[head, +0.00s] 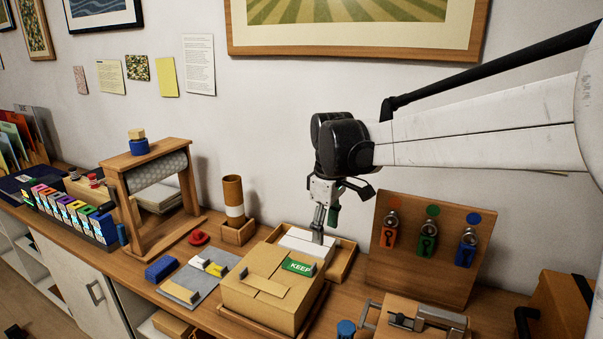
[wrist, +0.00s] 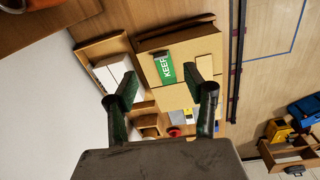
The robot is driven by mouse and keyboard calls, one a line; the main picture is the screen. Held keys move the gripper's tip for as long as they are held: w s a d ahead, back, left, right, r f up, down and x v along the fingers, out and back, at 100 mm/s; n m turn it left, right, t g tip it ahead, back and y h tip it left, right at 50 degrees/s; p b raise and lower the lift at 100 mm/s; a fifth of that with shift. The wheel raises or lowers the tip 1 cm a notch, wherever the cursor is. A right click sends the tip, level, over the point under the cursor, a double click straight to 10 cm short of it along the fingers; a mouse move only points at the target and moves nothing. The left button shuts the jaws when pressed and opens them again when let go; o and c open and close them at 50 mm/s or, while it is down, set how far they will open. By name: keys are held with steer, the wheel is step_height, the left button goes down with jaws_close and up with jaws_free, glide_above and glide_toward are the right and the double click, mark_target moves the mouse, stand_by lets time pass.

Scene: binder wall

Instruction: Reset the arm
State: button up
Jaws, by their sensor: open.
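My gripper (wrist: 161,88) is open and empty in the wrist view, its two dark fingers apart. In the head view my gripper (head: 325,228) hangs from my white arm, in front of the wall and over the back of the worktop. Below it is a wooden tray with white boxes (head: 306,243). A cardboard box (head: 262,290) with a green KEEP card (head: 299,267) on its top stands just in front. In the wrist view the KEEP card (wrist: 165,69) shows beyond the fingertips. I cannot tell the exact height of the fingers above the box.
A wooden board with colored padlocks (head: 425,245) stands right of my gripper. A roller stand (head: 158,190) and a cork-colored cylinder in a holder (head: 233,200) stand to the left. A clamp-like metal tool (head: 425,317) is at the front right. The wall behind carries framed pictures.

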steer(key=s+d+r+m+t, duration=0.3)
steer(key=s+d+m, duration=0.4)
steer(key=s, duration=0.6)
steer(key=s+d+f+m+t, duration=0.1)
steer(key=s+d+f+m, duration=0.1)
steer(key=s, duration=0.4)
steer(key=s+d+f+m+t+b, duration=0.1)
steer(key=s+d+f+m+t, duration=0.1)
steer(key=s, duration=0.5)
steer(key=shift+d+f, duration=0.8)
steer(key=shift+d, duration=0.3)
steer(key=shift+c, duration=0.2)
